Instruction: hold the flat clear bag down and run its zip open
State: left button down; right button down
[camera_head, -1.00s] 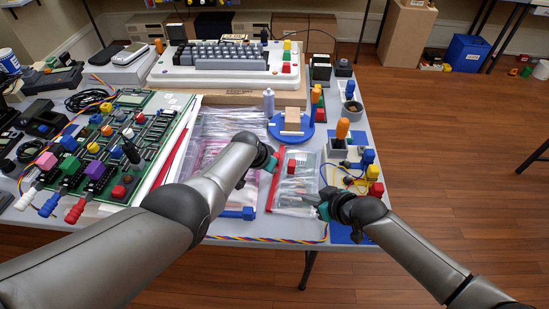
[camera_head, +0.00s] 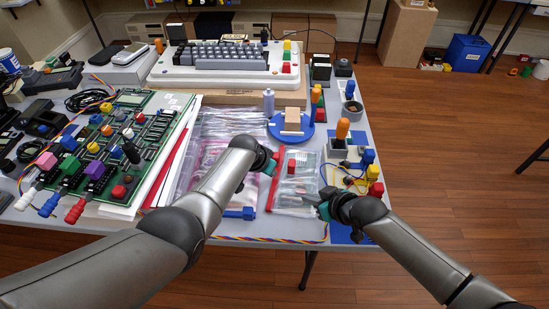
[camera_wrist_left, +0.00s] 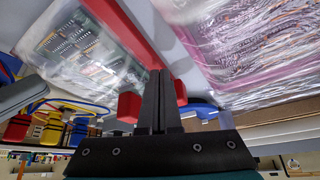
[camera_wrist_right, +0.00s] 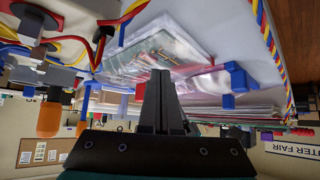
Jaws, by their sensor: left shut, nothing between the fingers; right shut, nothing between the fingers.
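The flat clear bag (camera_head: 300,190) lies on the table with a red zip strip along its left side; boards show through it in the left wrist view (camera_wrist_left: 85,50). A small red block (camera_head: 291,166) stands near the strip's far end. My left gripper (camera_head: 272,167) is shut and empty just left of this block, over the strip. In the left wrist view, red shows on both sides of its fingers; contact is unclear. My right gripper (camera_head: 323,208) is shut and empty at the bag's near right corner. Whether it presses the bag is unclear.
Other clear and pink bags (camera_head: 215,150) lie to the left. A blue block (camera_head: 240,213) and a striped cable (camera_head: 270,239) are near the front edge. A blue round stand (camera_head: 291,133) is behind the bag. Coloured plugs and an orange-handled tool (camera_head: 342,128) crowd the right.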

pick_arm(q)
notch_tip(320, 180, up, 7)
jog(key=shift+f, duration=0.15)
pick_arm(e)
jog(key=shift+s+d+f, duration=0.15)
jog(key=shift+d+f, duration=0.05)
jog(key=shift+f, duration=0.15)
dwell(0.4)
